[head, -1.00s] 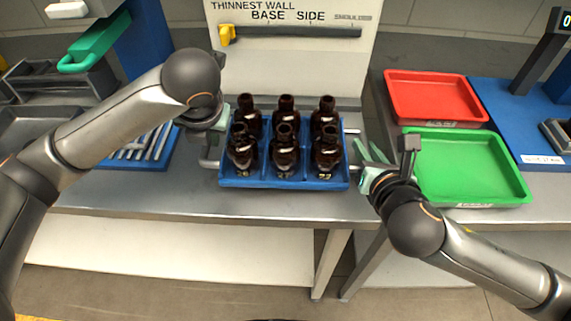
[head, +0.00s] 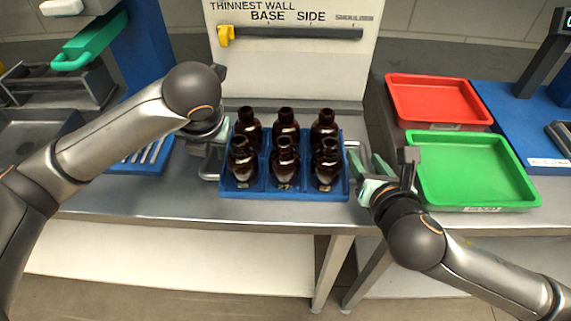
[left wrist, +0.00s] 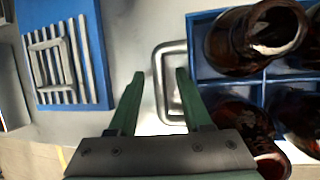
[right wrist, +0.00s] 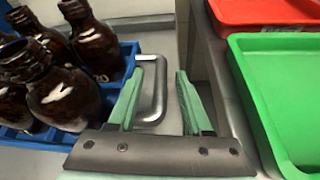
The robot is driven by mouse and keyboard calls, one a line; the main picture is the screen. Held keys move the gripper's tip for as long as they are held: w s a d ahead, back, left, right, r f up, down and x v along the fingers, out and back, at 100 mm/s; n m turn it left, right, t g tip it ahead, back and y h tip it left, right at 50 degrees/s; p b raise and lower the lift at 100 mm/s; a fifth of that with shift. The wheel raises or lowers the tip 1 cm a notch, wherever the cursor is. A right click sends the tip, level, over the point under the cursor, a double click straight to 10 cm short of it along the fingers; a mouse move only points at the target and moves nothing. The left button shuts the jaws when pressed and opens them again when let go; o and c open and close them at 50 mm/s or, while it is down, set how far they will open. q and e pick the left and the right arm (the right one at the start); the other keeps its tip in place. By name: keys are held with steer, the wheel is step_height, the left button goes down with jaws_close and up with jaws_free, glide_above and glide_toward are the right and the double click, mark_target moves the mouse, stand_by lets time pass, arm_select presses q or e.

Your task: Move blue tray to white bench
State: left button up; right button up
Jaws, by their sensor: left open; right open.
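The blue tray (head: 285,192) stands on a grey metal bench top and holds several amber bottles (head: 284,160) in its compartments. It has a metal loop handle on each side. My left gripper (head: 222,150) is open at the tray's left side. In the left wrist view its fingers (left wrist: 158,85) point at the left handle (left wrist: 165,75), one finger overlapping it. My right gripper (head: 366,165) is open at the tray's right side. In the right wrist view the right handle (right wrist: 152,95) shows between its fingers (right wrist: 160,80), nearer the left one. Neither gripper is visibly closed on a handle.
A green tray (head: 465,170) and a red tray (head: 437,98) lie to the right, close to my right arm. A labelled upright panel (head: 290,70) stands behind the blue tray. A blue slotted rack (head: 145,158) is at the left. A white lower surface (head: 180,262) shows below the bench.

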arm_select(q)
steer(key=shift+r, duration=0.1)
arm_select(e)
step_height(320, 180, up, 10)
arm_select(q)
steer(key=v, duration=1.1)
steer(key=shift+s+r, duration=0.2)
steer(key=shift+r, duration=0.1)
steer(key=shift+d, duration=0.15)
stand_by(0.3)
